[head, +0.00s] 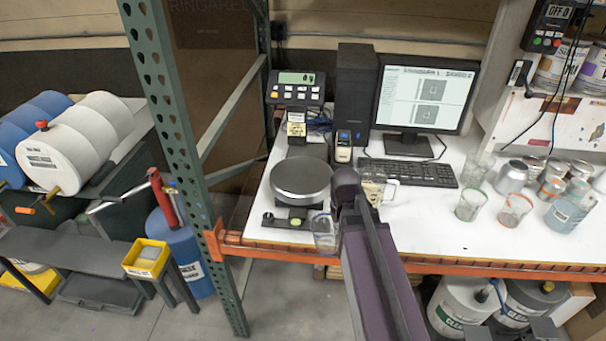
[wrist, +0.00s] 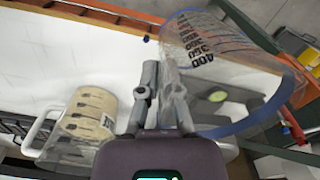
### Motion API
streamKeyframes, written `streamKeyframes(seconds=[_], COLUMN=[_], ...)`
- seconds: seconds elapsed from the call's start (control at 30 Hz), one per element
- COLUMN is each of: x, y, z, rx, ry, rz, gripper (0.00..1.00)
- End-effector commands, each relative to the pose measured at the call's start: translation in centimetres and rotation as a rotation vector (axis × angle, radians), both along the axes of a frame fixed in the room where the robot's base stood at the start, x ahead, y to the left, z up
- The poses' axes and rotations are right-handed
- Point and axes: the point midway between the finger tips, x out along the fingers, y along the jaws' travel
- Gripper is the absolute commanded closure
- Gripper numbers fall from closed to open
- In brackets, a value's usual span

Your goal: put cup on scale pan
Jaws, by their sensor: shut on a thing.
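The clear cup (head: 323,232) with a blue rim is at the front edge of the white bench, in front of the scale. It looms large and tilted in the wrist view (wrist: 225,60), with black volume marks on its wall. My gripper (wrist: 163,78) is shut on the cup's wall; in the head view my arm hides its fingertips. The round grey scale pan (head: 300,178) is empty, behind and slightly left of the cup. The scale's display unit (head: 296,88) stands at the back.
A clear handled pitcher (head: 390,189) stands right of my arm, close to it. A keyboard (head: 408,171), monitor (head: 427,93) and label printer (head: 343,149) lie behind. Several cups and cans stand at right. A green rack post (head: 176,140) rises left of the scale.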

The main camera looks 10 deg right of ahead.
Motion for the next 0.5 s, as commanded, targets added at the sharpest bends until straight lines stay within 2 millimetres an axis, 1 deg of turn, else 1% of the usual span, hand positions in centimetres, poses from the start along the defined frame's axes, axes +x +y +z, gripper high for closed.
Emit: streamKeyframes(seconds=[0.17, 0.27, 0.5], x=[0.7, 1.4, 4.1], y=[0.2, 0.4, 1.5], z=[1.1, 2.1, 5.7], rx=[0.005, 0.011, 0.034], ry=[-0.005, -0.01, -0.022], rz=[-0.045, -0.099, -0.308], gripper=[1.0, 1.0, 1.0])
